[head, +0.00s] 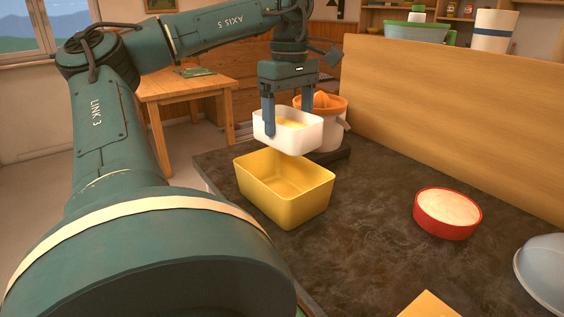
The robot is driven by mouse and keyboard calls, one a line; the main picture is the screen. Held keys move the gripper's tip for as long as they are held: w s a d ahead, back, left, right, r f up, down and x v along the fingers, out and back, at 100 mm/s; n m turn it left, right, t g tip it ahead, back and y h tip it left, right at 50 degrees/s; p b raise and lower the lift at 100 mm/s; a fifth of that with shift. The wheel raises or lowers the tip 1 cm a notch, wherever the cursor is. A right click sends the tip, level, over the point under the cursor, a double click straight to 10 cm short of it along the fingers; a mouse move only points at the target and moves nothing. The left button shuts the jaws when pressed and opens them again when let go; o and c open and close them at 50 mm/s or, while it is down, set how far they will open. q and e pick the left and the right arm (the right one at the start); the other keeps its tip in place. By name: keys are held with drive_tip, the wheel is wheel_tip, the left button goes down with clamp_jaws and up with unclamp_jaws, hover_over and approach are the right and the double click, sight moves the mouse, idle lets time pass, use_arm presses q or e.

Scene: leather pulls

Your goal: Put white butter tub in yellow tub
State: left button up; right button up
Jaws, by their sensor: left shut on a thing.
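The white butter tub (292,141) is a small white rectangular tub with pale yellow content. My left gripper (287,119) points down and is shut on it, one finger outside the near wall and the other behind. The white tub is held in the air, just above and behind the yellow tub in the picture. The yellow tub (286,206) is an open rectangular container standing on the dark counter. Its visible inside is empty, and the white tub hides part of its far rim. My right gripper is not in view.
A white and orange juicer (325,106) stands close behind the white tub. A red round dish (447,214) and a pale blue rounded object (543,270) are on the dark counter (370,230) at right. A wooden panel (450,110) borders the counter.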

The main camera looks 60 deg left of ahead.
use_arm(q)
drive_tip(key=shift+m, duration=0.4)
drive_tip(key=f, duration=0.1)
drive_tip(key=a+f, duration=0.1)
drive_tip(key=f, duration=0.3)
drive_tip(key=shift+s+a, duration=0.1)
drive_tip(key=shift+a, duration=0.3)
wheel_tip(320, 180, down, 7)
drive_tip(key=shift+r+b, duration=0.1)
drive_tip(key=shift+b, duration=0.95)
drive_tip(key=shift+f, duration=1.65)
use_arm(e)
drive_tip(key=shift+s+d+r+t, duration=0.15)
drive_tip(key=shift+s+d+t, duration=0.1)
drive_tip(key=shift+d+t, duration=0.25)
use_arm(q)
drive_tip(key=shift+f+b, duration=0.1)
drive_tip(key=shift+b, duration=0.2)
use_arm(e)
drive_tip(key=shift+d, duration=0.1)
use_arm(q)
drive_tip(key=o, duration=0.7)
drive_tip(key=shift+f, duration=0.15)
drive_tip(key=shift+o, duration=1)
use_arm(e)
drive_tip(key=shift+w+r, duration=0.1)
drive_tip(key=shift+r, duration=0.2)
